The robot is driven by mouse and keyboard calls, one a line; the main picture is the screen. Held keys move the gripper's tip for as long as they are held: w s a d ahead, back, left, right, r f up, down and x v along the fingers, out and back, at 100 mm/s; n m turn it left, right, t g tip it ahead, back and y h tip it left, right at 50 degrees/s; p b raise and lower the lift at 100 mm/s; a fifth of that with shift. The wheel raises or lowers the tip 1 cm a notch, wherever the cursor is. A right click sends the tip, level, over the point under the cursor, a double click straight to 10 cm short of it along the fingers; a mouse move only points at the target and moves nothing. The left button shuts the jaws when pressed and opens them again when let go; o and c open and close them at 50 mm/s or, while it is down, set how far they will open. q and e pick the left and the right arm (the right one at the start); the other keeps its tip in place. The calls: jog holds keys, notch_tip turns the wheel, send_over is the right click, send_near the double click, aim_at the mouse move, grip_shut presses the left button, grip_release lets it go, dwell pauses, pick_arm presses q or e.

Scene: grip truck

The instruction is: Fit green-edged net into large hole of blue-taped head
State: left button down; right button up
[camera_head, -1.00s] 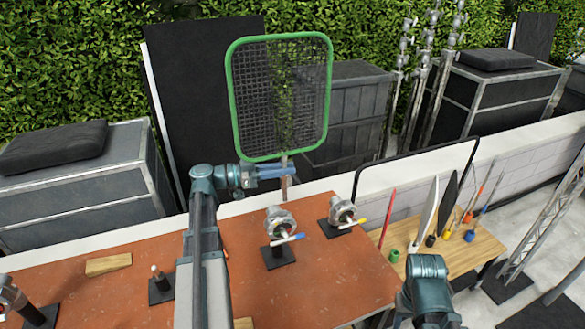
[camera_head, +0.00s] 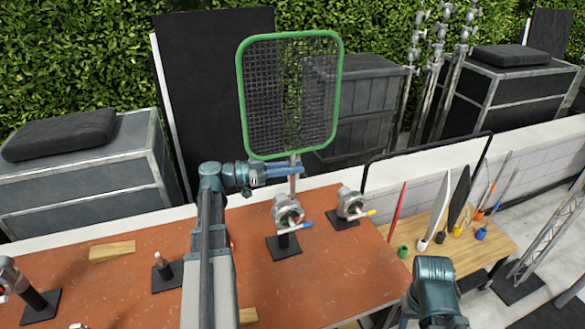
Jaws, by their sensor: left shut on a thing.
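The green-edged net (camera_head: 290,95) is a black mesh in a rounded green frame, upright, with a thin stem below. My left gripper (camera_head: 288,169) is shut on this stem just under the frame. The blue-taped head (camera_head: 288,211) is a round metal grip head with a blue-tipped handle, on a black base on the table. The stem's lower end hangs above or behind this head; I cannot tell how far apart they are in depth. The head's large hole is not clear. My right gripper is not in view; only part of my right arm shows at lower right.
A similar head with a yellow-tipped handle (camera_head: 350,203) stands close on the right. The orange-brown table (camera_head: 130,280) also bears a wooden wedge (camera_head: 112,250) and a small post (camera_head: 163,267). A wooden side table (camera_head: 460,246) holds several flags and rods.

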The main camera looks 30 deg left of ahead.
aim_at(292, 189)
pick_arm(q)
jog(key=shift+f+b, duration=0.6)
jog(key=shift+b, duration=0.05)
dwell(0.5)
jog(key=shift+f+b, duration=1.05)
jog(key=shift+f, duration=0.05)
jog(key=shift+f+b, duration=0.45)
jog(key=shift+b, duration=0.05)
jog(key=shift+f+b, duration=1.7)
jog(key=shift+f, duration=0.3)
jog(key=c, duration=0.7)
grip_release()
jog(key=shift+c, duration=0.2)
